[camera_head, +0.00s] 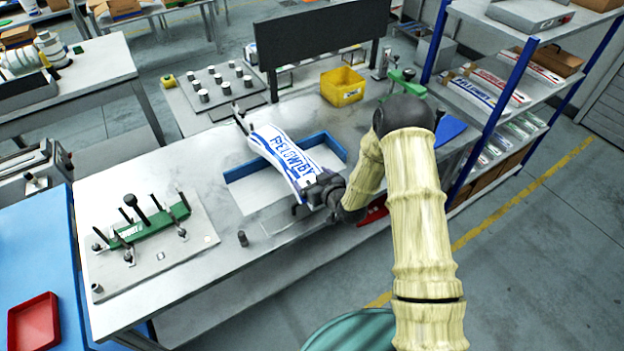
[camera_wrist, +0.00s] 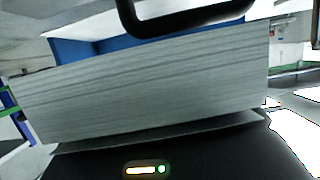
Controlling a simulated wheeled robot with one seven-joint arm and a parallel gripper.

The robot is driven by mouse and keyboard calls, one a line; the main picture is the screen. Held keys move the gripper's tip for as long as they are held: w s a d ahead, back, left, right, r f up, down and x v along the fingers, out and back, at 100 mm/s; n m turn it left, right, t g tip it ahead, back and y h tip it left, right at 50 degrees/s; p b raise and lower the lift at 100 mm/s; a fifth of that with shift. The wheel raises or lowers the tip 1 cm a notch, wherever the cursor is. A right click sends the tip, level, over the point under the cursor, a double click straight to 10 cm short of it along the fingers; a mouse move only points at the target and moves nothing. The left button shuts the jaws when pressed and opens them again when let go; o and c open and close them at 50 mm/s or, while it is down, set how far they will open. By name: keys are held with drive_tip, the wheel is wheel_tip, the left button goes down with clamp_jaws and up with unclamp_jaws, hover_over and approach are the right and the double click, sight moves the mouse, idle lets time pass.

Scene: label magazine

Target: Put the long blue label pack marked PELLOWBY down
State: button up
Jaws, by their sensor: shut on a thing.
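The long label pack (camera_head: 283,158) is white with blue stripes and blue lettering that reads roughly PELLOWBY. My gripper (camera_head: 318,192) is shut on its near end. In the wrist view the layered grey-white edge of the pack (camera_wrist: 150,85) fills the middle, between a dark finger above and a dark surface below. The pack lies across a blue-walled tray (camera_head: 322,141) on the grey workbench (camera_head: 110,195), its far end reaching past the tray's back wall. I cannot tell whether the pack touches the tray. Part of the tray is hidden under it.
A yellow bin (camera_head: 342,87) stands behind the tray. A green clamp fixture (camera_head: 150,226) is on a plate at the left. A small dark peg (camera_head: 242,239) stands near the front edge. A shelf rack (camera_head: 500,110) holding other label packs is at the right.

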drive_tip(key=o, duration=1.3)
drive_tip(key=shift+o, duration=0.2)
drive_tip(key=shift+r, duration=0.1)
drive_tip(key=shift+s+r+p, duration=0.1)
drive_tip(key=shift+r+p, duration=0.55)
drive_tip(key=shift+p, duration=0.2)
drive_tip(key=b+v, duration=0.4)
drive_tip(key=v, duration=0.7)
drive_tip(key=shift+s+d, duration=0.25)
drive_tip(key=shift+s, duration=0.1)
